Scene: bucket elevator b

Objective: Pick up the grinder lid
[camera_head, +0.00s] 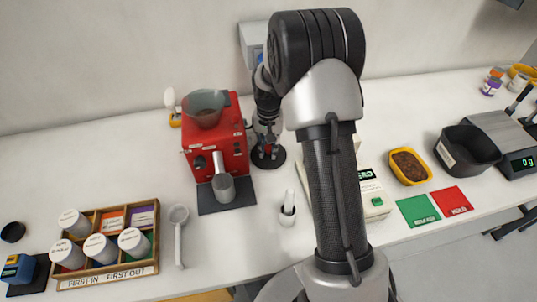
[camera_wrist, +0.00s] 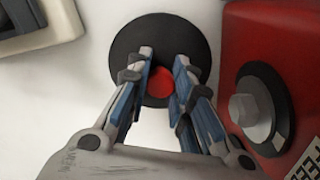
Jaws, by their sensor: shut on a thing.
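The grinder lid shows in the wrist view as a black disc (camera_wrist: 125,50) with a red knob (camera_wrist: 160,85) at its middle. In the head view the dark disc (camera_head: 269,161) is low over the white counter, just right of the red machine (camera_head: 231,150). My gripper (camera_wrist: 163,57) is shut on the lid, its blue-grey fingers on either side of the red knob. In the head view my gripper (camera_head: 268,140) is partly hidden by the arm. I cannot tell whether the disc touches the counter.
The red machine stands close beside my gripper. A small white cup (camera_head: 288,212) is in front. A wooden jar rack (camera_head: 108,270) stands at front left; a yellow-rimmed tray (camera_head: 427,178) and black bin (camera_head: 470,150) at right.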

